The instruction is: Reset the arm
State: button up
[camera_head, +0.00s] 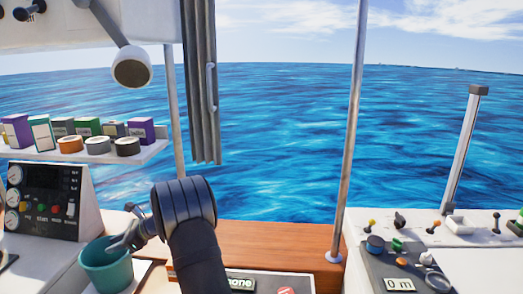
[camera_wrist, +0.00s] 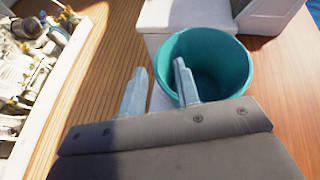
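My gripper (camera_head: 122,230) is at the lower left of the head view, at the end of my dark arm, by the rim of a teal bucket (camera_head: 105,272).
An open bay with engine parts (camera_wrist: 28,85) lies left of the plank deck (camera_wrist: 100,70). A gauge panel (camera_head: 45,200) and a shelf (camera_head: 85,150) of boxes and tape rolls stand left. A control console (camera_head: 440,235) is right. A metal pole (camera_head: 350,130) rises from the wooden ledge (camera_head: 270,240).

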jog(key=w+d+r+m+t, duration=0.1)
jog(key=w+d+r, duration=0.2)
jog(key=d+r, duration=0.7)
jog(key=w+d+r+m+t, duration=0.1)
jog(key=w+d+r, duration=0.2)
jog(key=d+r, duration=0.8)
jog(key=w+d+r+m+t, duration=0.1)
jog(key=d+r, duration=1)
jog(key=d, duration=1.1)
jog(key=shift+w+r+m+t, duration=0.25)
jog(key=shift+w+m+t, duration=0.25)
jog(key=shift+w, duration=0.65)
jog(key=s+a+f+n+g, duration=0.1)
jog(key=a+f, duration=0.6)
jog(key=a, duration=0.1)
jog(key=s+a+f+n+g, duration=0.2)
jog(key=a+f, duration=0.4)
jog(key=a, duration=0.1)
jog(key=shift+s+a+f, duration=0.25)
jog(key=shift+a+f, duration=0.15)
jog(key=shift+d, duration=0.1)
